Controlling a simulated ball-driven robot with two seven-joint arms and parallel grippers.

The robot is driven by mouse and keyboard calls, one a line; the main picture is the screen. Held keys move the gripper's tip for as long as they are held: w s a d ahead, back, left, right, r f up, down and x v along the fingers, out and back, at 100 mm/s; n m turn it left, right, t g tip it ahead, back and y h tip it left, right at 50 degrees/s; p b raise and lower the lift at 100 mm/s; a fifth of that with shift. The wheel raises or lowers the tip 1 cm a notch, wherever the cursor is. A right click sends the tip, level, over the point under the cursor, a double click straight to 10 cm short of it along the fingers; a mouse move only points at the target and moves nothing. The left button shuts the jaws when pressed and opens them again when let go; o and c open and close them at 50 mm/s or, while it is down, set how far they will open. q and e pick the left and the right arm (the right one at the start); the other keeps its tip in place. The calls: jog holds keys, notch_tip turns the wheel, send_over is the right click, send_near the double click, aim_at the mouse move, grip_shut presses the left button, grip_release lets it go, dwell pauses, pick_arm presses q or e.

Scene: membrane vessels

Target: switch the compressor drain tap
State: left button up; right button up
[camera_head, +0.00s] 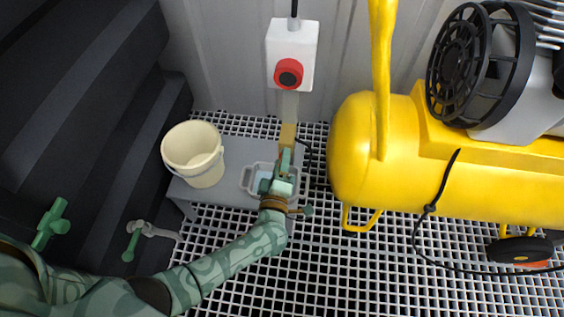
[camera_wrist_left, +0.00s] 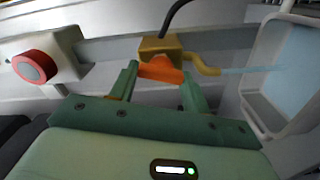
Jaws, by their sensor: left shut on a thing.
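A pale blue stream (camera_wrist_left: 250,70) runs from the spout to a grey tray (camera_wrist_left: 262,124). My right gripper is not in view.
The yellow compressor (camera_head: 385,150) stands close on the right. A cream bucket (camera_head: 193,155) and the tray (camera_head: 247,181) are on a low grey bench (camera_head: 232,150) to the left. A white box with a red button (camera_head: 289,73) is above. Grating (camera_head: 350,270) covers the floor.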

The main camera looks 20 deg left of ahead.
pick_arm(q)
jog(key=shift+f+n, duration=0.15)
jog(key=shift+n, duration=0.65)
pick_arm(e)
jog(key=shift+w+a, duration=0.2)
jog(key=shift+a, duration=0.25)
pick_arm(q)
jog(key=o, duration=1)
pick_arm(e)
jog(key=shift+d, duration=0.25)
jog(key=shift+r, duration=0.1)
